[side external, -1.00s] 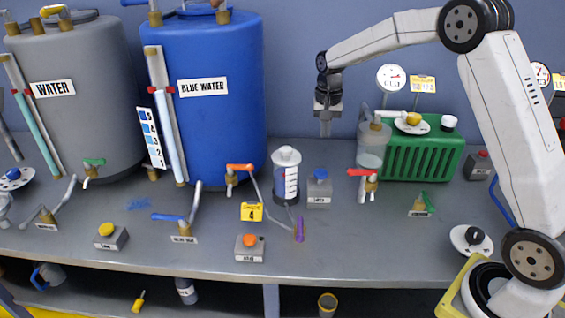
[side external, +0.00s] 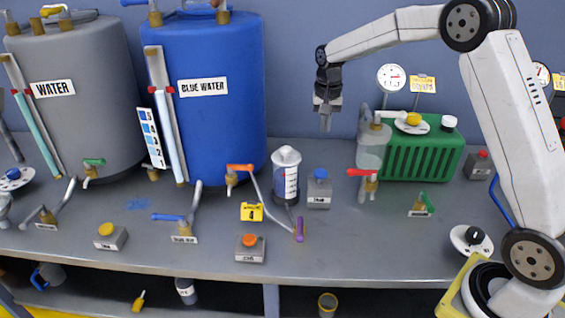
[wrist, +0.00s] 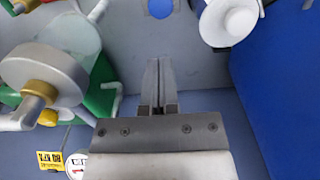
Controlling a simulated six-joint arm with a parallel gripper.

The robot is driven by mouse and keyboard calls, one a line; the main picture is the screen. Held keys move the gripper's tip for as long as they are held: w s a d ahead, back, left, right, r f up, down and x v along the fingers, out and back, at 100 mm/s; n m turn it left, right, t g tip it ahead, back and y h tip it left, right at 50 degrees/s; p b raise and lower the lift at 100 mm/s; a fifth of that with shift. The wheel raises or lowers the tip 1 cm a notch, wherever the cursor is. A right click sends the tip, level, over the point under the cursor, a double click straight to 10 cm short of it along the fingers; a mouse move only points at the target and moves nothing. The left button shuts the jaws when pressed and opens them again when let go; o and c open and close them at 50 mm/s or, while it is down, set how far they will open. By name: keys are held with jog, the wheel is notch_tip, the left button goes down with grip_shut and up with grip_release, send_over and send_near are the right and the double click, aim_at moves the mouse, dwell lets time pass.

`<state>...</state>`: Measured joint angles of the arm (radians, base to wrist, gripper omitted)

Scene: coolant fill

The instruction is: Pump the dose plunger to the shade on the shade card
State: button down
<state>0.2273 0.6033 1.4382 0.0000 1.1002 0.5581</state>
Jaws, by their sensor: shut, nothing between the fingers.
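A white-capped clear cylinder (side external: 286,180) with a dark lower part and a marked scale stands upright on the bench; it appears to be the dose plunger. Its round white top shows at the upper right of the wrist view (wrist: 235,20). A strip with numbered blue shades (side external: 151,138) stands against the blue tank. A small yellow card (side external: 251,212) with a 4 stands in front of the cylinder. My gripper (side external: 326,125) is shut and empty, pointing down, above and to the right of the cylinder, apart from it. Its closed fingers show in the wrist view (wrist: 157,68).
A grey box with a blue button (side external: 319,188) is right of the cylinder. A clear vessel with a red-handled tap (side external: 370,155) and a green ribbed box (side external: 425,152) stand further right. The blue tank (side external: 215,100) is left. A purple-tipped lever (side external: 299,229) is in front.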

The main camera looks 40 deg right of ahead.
aim_at(321, 172)
notch_tip(321, 172, down, 13)
jog(key=shift+f, duration=0.1)
dwell(0.6)
jog(key=shift+f, duration=1.3)
jog(key=shift+s, duration=0.1)
notch_tip(321, 172, up, 14)
jog(key=shift+r, duration=0.2)
dwell(0.6)
jog(key=shift+w+r, duration=0.2)
jog(key=shift+r, duration=0.95)
